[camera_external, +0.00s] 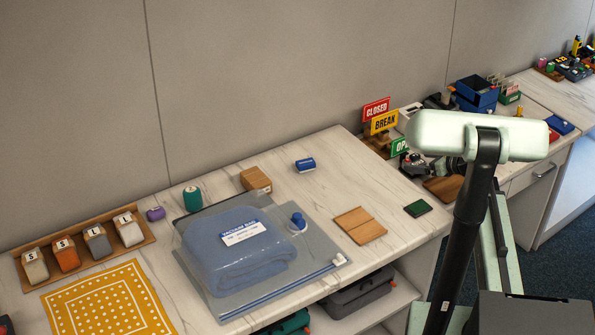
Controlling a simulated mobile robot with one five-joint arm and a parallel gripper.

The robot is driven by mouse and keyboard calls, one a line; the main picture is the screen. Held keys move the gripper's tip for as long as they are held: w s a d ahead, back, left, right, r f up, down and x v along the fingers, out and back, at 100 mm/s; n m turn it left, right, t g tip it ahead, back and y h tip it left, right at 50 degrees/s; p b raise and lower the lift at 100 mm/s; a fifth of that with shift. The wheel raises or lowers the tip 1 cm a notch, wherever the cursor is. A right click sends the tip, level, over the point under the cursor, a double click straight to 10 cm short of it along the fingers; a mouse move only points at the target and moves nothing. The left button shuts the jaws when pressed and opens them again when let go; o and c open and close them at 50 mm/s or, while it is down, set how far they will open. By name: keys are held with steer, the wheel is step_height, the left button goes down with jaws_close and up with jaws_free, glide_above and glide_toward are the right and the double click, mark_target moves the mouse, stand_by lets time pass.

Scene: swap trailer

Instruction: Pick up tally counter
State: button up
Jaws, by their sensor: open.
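A small dark device with a rounded grey part and a touch of red (413,164) sits on the counter by the signs, left of my arm. It may be the tally counter, but it is too small to be sure. Dark shapes close to its right are partly covered by my arm, and I cannot tell what they are. My arm rises at the right, with a pale green part across its top. I cannot make out my gripper's fingers in this view.
Signs (384,122) stand behind the device. A brown board (444,188) and a small dark green pad (417,208) lie in front. A blue bin (476,93) stands farther back. A bagged blue blanket (235,265) fills the middle; bare counter (345,170) lies right of it.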

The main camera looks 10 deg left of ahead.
mark_target(408, 161)
steer(key=b+x, duration=0.2)
steer(key=x, duration=0.4)
steer(key=shift+w+f+b, duration=0.3)
steer(key=shift+f+b, duration=0.05)
steer(key=shift+b, duration=0.05)
steer(key=shift+s+r, duration=0.1)
steer(key=shift+c, duration=0.2)
